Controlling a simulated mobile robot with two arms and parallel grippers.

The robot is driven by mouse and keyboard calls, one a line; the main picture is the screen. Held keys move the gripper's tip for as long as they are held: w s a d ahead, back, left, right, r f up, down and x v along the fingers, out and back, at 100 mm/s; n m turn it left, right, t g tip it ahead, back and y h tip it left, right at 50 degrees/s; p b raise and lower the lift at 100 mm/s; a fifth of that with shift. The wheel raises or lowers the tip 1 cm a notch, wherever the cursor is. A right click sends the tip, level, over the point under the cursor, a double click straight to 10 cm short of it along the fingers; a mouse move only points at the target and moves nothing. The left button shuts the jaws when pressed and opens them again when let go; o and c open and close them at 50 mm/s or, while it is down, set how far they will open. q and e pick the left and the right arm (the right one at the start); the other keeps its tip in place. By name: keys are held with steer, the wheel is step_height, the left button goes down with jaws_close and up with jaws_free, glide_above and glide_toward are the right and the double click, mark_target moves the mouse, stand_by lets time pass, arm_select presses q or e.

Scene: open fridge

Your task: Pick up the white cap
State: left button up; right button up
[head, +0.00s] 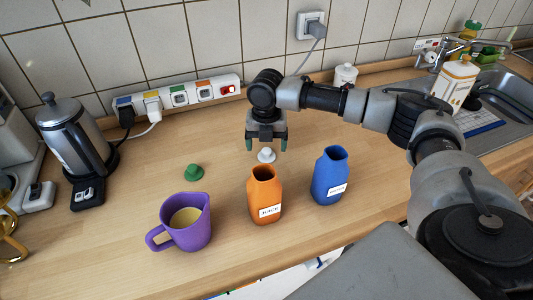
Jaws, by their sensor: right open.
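The white cap (266,156) lies on the wooden counter, behind the orange juice bottle. My right gripper (266,145) points down just above and around the cap, with its two fingers apart on either side of it. Whether the fingers touch the cap cannot be told from this view. The cap's top is close under the gripper's palm. My left gripper is not in view.
An orange bottle (265,197) and a blue bottle (330,177), both uncapped, stand in front. A green cap (194,172) and a purple pitcher (184,224) are to the left. A kettle (75,140) and power strip (180,95) stand along the wall.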

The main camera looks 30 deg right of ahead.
mark_target(267, 150)
step_height(267, 150, down, 3)
steer(key=shift+w+d+f, duration=0.1)
steer(key=shift+d+f, duration=0.05)
steer(key=shift+c, duration=0.4)
steer(key=c, duration=0.9)
